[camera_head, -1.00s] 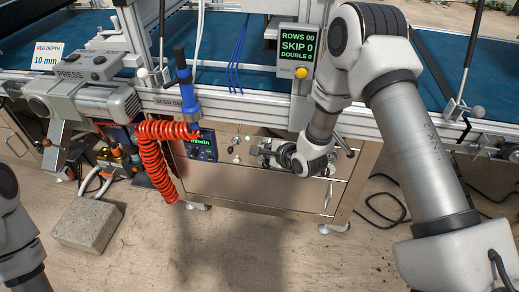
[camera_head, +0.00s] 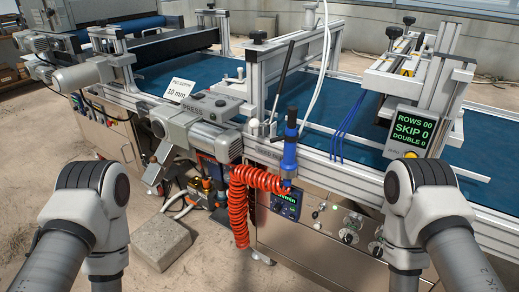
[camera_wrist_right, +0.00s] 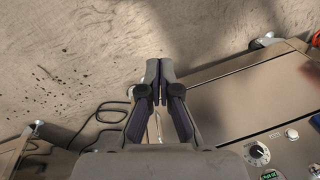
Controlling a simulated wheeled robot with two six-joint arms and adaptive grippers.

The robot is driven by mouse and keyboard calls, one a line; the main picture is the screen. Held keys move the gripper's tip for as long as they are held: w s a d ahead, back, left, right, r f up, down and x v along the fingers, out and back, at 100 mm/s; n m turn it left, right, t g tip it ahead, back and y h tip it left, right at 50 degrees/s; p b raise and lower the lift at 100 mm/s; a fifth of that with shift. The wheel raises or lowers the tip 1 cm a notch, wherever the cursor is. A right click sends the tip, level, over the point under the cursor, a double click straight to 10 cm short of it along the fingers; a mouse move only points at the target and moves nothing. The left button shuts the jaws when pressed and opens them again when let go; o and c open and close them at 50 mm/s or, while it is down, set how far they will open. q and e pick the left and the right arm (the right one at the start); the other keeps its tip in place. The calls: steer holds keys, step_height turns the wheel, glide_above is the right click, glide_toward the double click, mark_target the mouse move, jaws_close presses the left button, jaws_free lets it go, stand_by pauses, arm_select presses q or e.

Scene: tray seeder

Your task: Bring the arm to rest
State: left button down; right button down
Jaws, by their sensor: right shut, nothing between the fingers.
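My right gripper (camera_wrist_right: 159,75) shows in the right wrist view with its two dark fingers together and nothing between them. It hangs over the floor beside the seeder's steel cabinet (camera_wrist_right: 240,90), apart from the knobs. In the head view my right arm (camera_head: 440,215) is folded at the lower right, and its gripper is out of sight. My left arm (camera_head: 85,215) stands at the lower left, and its gripper is out of frame.
The seeder's blue belt (camera_head: 230,75) runs across the back. A control panel with knobs (camera_head: 348,236) is beside my right arm. A red coiled hose (camera_head: 238,205) hangs at the front, near a concrete block (camera_head: 160,243). A loose cable (camera_wrist_right: 105,115) lies on the floor.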

steer(key=s+d+n+g, duration=0.1)
steer(key=s+n+g, duration=0.1)
steer(key=s+n, duration=0.5)
step_height(320, 180, up, 17)
steer(key=w+n+p, duration=0.1)
steer(key=n+p, duration=0.1)
steer(key=p, duration=1.3)
steer(key=shift+w+f+n+h+p, duration=0.15)
steer(key=shift+w+n+h+p, duration=0.2)
steer(key=shift+w+n+h, duration=0.05)
